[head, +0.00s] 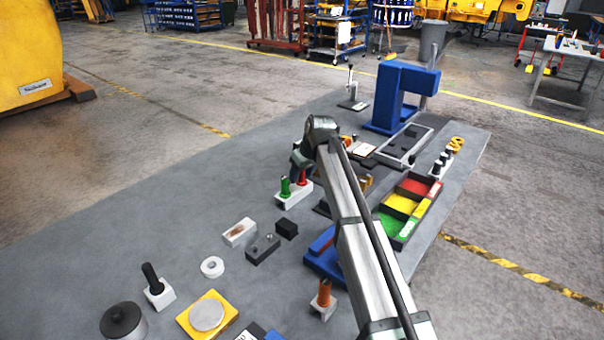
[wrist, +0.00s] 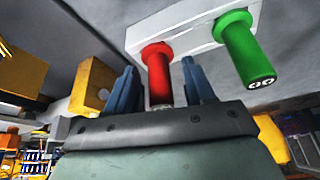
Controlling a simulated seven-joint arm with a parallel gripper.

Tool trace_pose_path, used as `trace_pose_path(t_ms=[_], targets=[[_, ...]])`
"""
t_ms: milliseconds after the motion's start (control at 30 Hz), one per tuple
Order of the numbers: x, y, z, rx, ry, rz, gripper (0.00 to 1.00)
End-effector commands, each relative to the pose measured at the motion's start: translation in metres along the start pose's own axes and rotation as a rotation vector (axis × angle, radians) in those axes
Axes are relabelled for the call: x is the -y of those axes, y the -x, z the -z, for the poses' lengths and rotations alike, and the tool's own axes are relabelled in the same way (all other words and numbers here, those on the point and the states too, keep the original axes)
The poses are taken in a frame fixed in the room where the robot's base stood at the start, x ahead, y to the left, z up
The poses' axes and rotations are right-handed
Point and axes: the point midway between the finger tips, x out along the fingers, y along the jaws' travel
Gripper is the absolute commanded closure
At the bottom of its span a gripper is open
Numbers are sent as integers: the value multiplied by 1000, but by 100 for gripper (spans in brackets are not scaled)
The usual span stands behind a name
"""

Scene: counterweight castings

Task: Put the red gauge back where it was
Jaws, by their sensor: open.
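The red gauge (head: 302,178) stands upright at the white block (head: 293,196), beside the green gauge (head: 285,187). In the wrist view the red gauge (wrist: 158,72) meets the white block (wrist: 190,30), and the green gauge (wrist: 243,48) stands at the block's other end. My gripper (wrist: 160,65) is open, with one blue-grey finger on each side of the red gauge and visible gaps between. How deep the red gauge sits in the block cannot be told. In the head view my arm hides part of the area right of the block.
A black block (head: 286,228), a grey block with pegs (head: 262,249) and a white block (head: 239,232) lie nearer on the bench. Red, yellow and green bins (head: 404,204) stand to the right. The blue press (head: 392,98) stands behind. The bench is clear to the left.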

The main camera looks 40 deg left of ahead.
Motion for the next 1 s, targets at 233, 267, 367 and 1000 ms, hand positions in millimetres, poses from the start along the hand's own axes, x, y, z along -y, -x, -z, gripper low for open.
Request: trace_pose_path(t_ms=[233,267,367,1000], targets=[[0,7,2,0,0,0,47],[0,10,1,0,0,0,47],[0,24,1,-1,0,-1,47],[0,119,1,0,0,0,47]])
